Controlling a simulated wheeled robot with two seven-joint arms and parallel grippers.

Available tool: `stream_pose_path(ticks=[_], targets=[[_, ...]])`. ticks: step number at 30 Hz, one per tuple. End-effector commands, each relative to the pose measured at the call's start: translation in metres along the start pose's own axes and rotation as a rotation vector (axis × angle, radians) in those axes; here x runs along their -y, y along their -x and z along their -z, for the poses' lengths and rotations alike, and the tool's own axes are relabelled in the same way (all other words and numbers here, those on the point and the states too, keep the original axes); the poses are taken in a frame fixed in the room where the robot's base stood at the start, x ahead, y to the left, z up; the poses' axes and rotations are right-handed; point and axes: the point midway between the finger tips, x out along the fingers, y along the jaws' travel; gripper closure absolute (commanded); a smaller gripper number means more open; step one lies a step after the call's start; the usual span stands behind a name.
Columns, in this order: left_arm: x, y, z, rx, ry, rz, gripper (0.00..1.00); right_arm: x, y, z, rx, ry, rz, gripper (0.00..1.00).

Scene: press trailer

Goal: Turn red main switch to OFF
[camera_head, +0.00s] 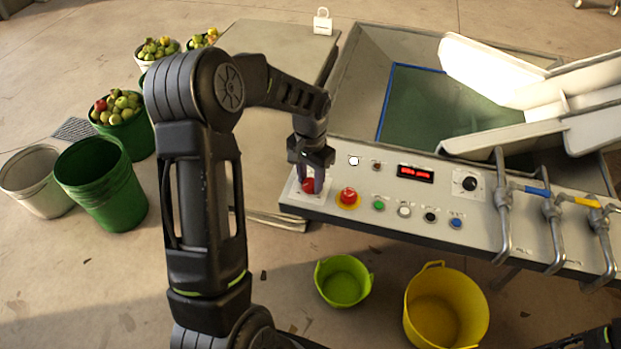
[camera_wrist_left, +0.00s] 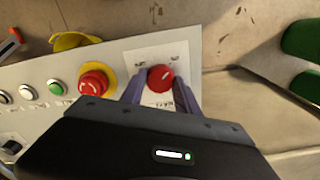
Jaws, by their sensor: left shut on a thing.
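The red main switch (camera_head: 308,186) sits on a white plate at the left end of the control panel (camera_head: 330,207). In the left wrist view the round red switch knob (camera_wrist_left: 160,78) shows a short white mark tilted on its face. My left gripper (camera_head: 314,178) points down at the switch, with one finger on each side of the knob; in the wrist view the fingers (camera_wrist_left: 160,95) flank it, shut on it. The plate's lettering is too small to read. My right gripper is not in view.
Next to the switch is a red emergency stop (camera_head: 348,196) on a yellow ring. Green, white, black and blue buttons, a red display (camera_head: 415,173) and a black dial (camera_head: 469,184) follow to the right. Pipes with coloured valve handles stand at the right. Tubs (camera_head: 343,281) lie below.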

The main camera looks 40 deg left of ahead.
Motion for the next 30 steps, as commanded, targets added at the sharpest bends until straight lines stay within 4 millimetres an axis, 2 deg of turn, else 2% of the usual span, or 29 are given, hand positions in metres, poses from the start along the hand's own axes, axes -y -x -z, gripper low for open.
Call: stream_pose_path(ticks=[14,30], targets=[[0.0,-0.001,0.001,-0.001,0.111,0.001,1.0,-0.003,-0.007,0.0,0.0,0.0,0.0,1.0],[0.0,0.0,0.001,-0.002,0.564,0.0,1.0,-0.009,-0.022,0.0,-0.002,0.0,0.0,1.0]])
